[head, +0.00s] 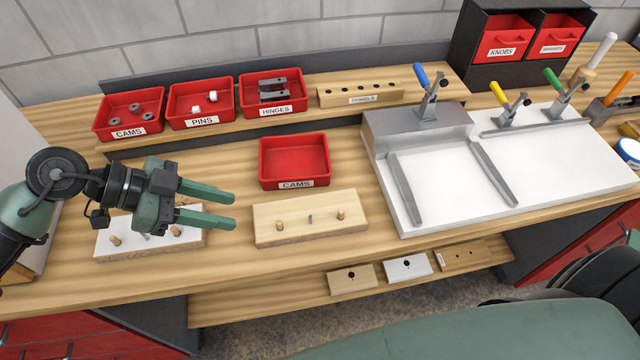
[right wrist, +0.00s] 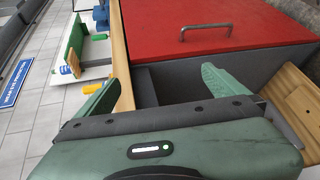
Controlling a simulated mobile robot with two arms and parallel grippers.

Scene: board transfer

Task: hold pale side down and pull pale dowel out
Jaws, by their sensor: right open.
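The pale wooden side (head: 275,231) lies flat on the bench, left of centre in the head view. Two wooden dowels, a left one (head: 279,224) and a right one (head: 340,213), stand up from it, with a thin grey pin (head: 310,219) between them. My left gripper (head: 235,211) is open, with a gap between its green fingers. It is above a white-faced side (head: 187,237), left of the pale side and apart from it, and partly hides the white one. My right gripper (right wrist: 160,86) is open and empty in the right wrist view, away from both sides.
An empty red CAMS tray (head: 293,158) is behind the pale side. Red trays and a dowel block (head: 360,93) line the back shelf. A white clamp fixture (head: 450,180) stands to the right. The right wrist view shows a red cabinet front (right wrist: 190,30) with a handle.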

